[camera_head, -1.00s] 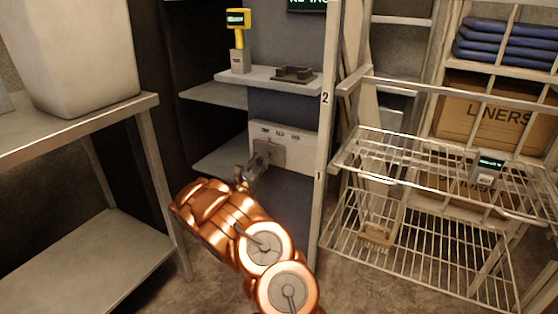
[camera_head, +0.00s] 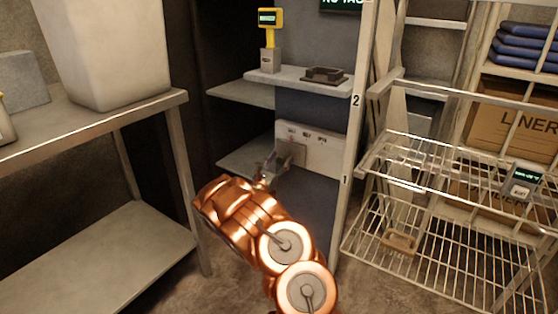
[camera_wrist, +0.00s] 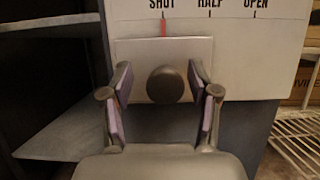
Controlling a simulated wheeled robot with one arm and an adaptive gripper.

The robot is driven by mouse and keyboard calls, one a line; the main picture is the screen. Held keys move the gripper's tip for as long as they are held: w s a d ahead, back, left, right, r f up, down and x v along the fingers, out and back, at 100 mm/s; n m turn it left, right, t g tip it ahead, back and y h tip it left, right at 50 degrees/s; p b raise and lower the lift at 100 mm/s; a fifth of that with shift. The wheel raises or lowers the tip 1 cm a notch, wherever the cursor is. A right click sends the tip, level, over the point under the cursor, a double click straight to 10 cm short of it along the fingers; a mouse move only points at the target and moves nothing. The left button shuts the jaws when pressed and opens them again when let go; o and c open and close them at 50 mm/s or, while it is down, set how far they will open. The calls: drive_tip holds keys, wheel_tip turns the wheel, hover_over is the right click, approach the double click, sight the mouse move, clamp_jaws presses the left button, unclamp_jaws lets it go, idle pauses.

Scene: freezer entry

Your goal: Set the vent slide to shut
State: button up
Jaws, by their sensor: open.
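The white vent panel (camera_head: 325,152) is on the dark unit, with SHUT, HALF and OPEN marks along its top in the wrist view (camera_wrist: 235,50). A pale slide plate (camera_wrist: 130,75) sits at its left end, with a round dark knob (camera_wrist: 165,85) in the middle. The slide's red pointer (camera_wrist: 163,28) stands at the SHUT mark. My gripper (camera_wrist: 162,90) is open, its fingers on either side of the knob with gaps showing. In the head view my gripper (camera_head: 279,162) is in front of the slide and hides the knob.
A shelf (camera_head: 305,80) above the panel holds a yellow-topped device (camera_head: 270,35) and a dark tray (camera_head: 324,76). A wire rack (camera_head: 440,170) stands to the right and a metal table (camera_head: 180,98) to the left.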

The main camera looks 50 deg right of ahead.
drive_tip(key=v, duration=1.2)
drive_tip(key=shift+r, duration=0.1)
drive_tip(key=s+r+m+g+y+p, duration=0.1)
drive_tip(key=s+r+m+g+p, duration=0.35)
drive_tip(key=r, duration=0.45)
drive_tip(key=s+r+m+g+p, duration=0.35)
drive_tip(key=s+r+g, duration=0.2)
drive_tip(key=r, duration=0.45)
drive_tip(key=s+a+r+m+g+y+p, duration=0.2)
drive_tip(key=s+a+r+m+y+p, duration=0.15)
drive_tip(key=s+r, duration=0.3)
drive_tip(key=s+a+r+m+g+y+p, duration=0.25)
drive_tip(key=s+r+m+y+p, duration=0.2)
drive_tip(key=s, duration=0.25)
drive_tip(key=s+a+r+m+t+y+p, duration=0.1)
drive_tip(key=s+a+r+t+y+p, duration=0.2)
drive_tip(key=a, duration=0.9)
drive_tip(key=s+a+r+m+t+y+p, duration=0.1)
drive_tip(key=s+a+r+t+y+p, duration=0.2)
drive_tip(key=a+p, duration=0.6)
drive_tip(key=s+a+r+m+t+y+p, duration=0.1)
drive_tip(key=s+a+r+t+y+p, duration=0.3)
drive_tip(key=a, duration=1.1)
wheel_tip(320, 180, up, 2)
drive_tip(key=y+p, duration=0.2)
drive_tip(key=y, duration=0.1)
drive_tip(key=shift+s+r+p, duration=0.2)
drive_tip(key=shift+p, duration=0.15)
